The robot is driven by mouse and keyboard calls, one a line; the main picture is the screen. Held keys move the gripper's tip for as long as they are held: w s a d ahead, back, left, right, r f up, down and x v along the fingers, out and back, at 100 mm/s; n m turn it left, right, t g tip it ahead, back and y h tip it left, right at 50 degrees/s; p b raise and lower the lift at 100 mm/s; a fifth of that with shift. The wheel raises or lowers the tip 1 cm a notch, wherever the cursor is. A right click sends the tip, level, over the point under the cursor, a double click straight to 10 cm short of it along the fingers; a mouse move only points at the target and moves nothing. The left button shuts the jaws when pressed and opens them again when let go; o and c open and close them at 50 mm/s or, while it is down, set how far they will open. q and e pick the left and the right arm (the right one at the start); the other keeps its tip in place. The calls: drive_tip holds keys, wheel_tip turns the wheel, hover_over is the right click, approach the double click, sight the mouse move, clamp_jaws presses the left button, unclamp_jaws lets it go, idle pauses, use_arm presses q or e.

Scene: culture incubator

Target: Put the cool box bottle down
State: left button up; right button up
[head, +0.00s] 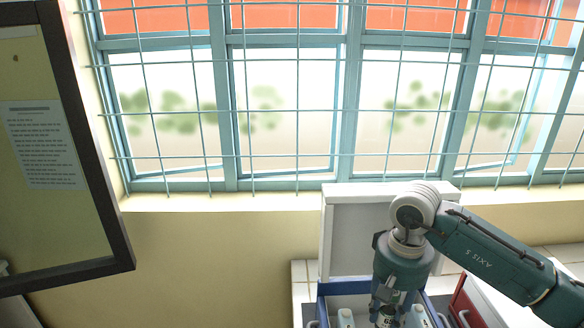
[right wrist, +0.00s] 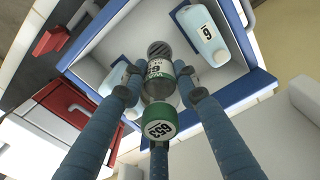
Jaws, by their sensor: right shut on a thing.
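My right gripper (head: 388,308) points down over the open cool box (head: 323,303), which has a blue rim and a pale inside. In the right wrist view, the fingers of this gripper (right wrist: 160,78) are shut around a clear bottle with a green cap (right wrist: 158,123) and a printed label. The bottle is over or within the box opening; I cannot tell whether it touches the floor. Two pale bottles stand in the box in the head view, one at left (head: 345,318) and one at right (head: 417,316). My left gripper is out of view.
The raised white lid (head: 342,235) stands behind the box, under the barred window (head: 290,110). A red-fronted unit (head: 468,302) is close on the right. A framed notice board (head: 60,150) hangs at left. The pale bottle (right wrist: 203,35) in the wrist view limits room inside the box.

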drive_tip(key=s+a+r+n, duration=0.1)
drive_tip(key=s+a, duration=0.1)
drive_tip(key=s, duration=0.4)
drive_tip(key=s+a+n+b, duration=0.1)
drive_tip(key=s+a, duration=0.2)
drive_tip(key=s, duration=0.3)
drive_tip(key=shift+s+r+n, duration=0.2)
drive_tip(key=shift+r+n, duration=0.1)
drive_tip(key=shift+r, duration=0.1)
drive_tip(key=shift+f, duration=0.1)
